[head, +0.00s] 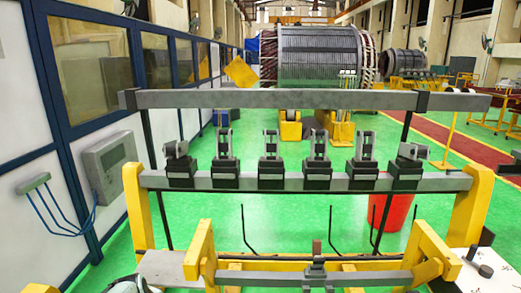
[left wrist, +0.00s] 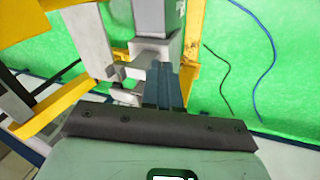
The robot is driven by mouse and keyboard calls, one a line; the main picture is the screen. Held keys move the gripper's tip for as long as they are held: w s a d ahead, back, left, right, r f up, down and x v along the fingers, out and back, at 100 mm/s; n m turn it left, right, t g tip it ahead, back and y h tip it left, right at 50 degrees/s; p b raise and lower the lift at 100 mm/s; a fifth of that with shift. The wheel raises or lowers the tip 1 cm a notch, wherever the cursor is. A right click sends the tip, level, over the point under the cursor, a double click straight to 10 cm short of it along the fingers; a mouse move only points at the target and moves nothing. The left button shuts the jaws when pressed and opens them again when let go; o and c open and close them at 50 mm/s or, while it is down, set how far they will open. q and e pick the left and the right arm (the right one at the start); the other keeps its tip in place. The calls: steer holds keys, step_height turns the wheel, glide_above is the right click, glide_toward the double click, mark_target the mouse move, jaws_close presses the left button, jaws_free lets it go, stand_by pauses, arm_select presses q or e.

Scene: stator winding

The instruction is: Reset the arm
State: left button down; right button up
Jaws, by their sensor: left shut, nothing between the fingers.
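My left gripper (left wrist: 163,68) shows in the left wrist view with its dark fingers together and nothing between them. Its fingertips point at a grey metal block (left wrist: 152,48) beside a yellow frame part; I cannot tell whether they touch it. In the head view, a grey-white rounded part at the bottom left edge may be my left arm, mostly cut off. My right gripper is not in view.
A yellow stand (head: 138,207) carries a grey rail (head: 340,182) with several dark clamps. A grey beam (head: 270,99) crosses above it. A red bin (head: 396,211) stands behind. A large stator (head: 318,55) sits farther back. Left is a panelled wall (head: 100,140). Green floor is open behind.

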arm_select(q)
steer(key=s+d+f+m+g, duration=0.1)
steer(key=s+d+f+m, duration=0.3)
steer(key=f, duration=0.7)
steer(key=s+f+m+g, duration=0.1)
steer(key=s+f+g, duration=0.1)
steer(key=s+f, duration=0.65)
steer(key=s+d+f+m+h, duration=0.2)
steer(key=s+d+f, duration=0.3)
steer(key=s, duration=0.3)
steer(key=s+d+f+m+g+h, duration=0.1)
steer(key=s+d+f+m+h, duration=0.1)
steer(key=s+d+f+m, duration=0.2)
steer(key=s+d+f, duration=0.1)
steer(key=s+d, duration=0.2)
steer(key=s, duration=0.2)
steer(key=shift+d+f, duration=0.4)
steer(key=shift+s, duration=0.1)
